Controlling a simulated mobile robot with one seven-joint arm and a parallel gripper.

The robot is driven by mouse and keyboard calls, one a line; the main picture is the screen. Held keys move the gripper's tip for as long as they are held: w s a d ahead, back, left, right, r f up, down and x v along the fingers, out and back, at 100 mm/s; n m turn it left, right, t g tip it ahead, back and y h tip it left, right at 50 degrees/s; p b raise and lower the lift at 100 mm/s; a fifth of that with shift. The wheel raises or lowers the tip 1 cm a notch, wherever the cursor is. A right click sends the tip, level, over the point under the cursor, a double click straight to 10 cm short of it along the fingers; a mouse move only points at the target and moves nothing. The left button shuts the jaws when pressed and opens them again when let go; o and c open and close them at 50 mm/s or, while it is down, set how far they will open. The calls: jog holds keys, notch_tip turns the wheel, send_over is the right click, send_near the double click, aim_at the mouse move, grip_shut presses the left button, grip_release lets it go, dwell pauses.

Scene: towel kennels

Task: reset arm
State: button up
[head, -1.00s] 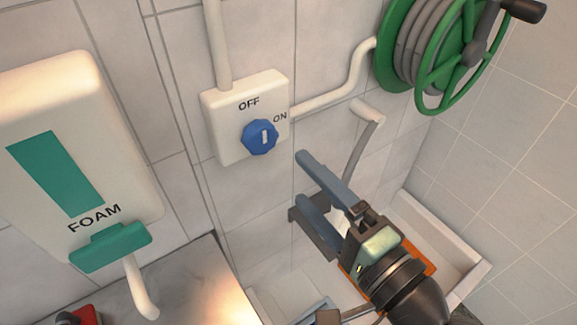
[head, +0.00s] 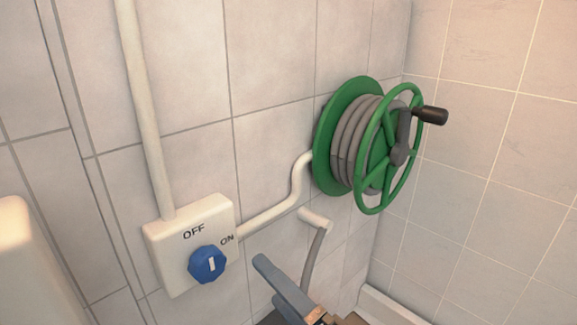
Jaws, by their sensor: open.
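My gripper (head: 283,287) shows at the bottom middle of the head view, cut off by the lower edge. Its grey-blue fingers are apart, with nothing seen between them. It is to the right of a white switch box (head: 165,250) on the tiled wall, apart from it in the picture. The box carries a blue knob (head: 208,264) with a white mark, beside the words OFF and ON. The rest of my arm is out of view.
A green hose reel (head: 328,150) with grey hose and a black handle (head: 430,115) is on the wall near the corner. A white pipe (head: 265,220) joins the box to the reel. A white basin rim (head: 385,306) shows low at right. A white dispenser (head: 25,275) is cut off at left.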

jog(key=w+r+n+t+h, duration=0.3)
jog(key=r+n+t+h, duration=0.3)
jog(key=r, duration=1.3)
jog(key=s+r+t+h, duration=0.2)
jog(key=s+r+t, duration=0.1)
jog(key=r, duration=0.4)
jog(key=s+d+r+n+t+h+p, duration=0.1)
jog(key=s+r+t+h, duration=0.2)
jog(key=r, duration=0.5)
jog(key=shift+s+r+t, duration=0.15)
jog(key=shift+s+t, duration=0.55)
jog(key=shift+s, duration=0.25)
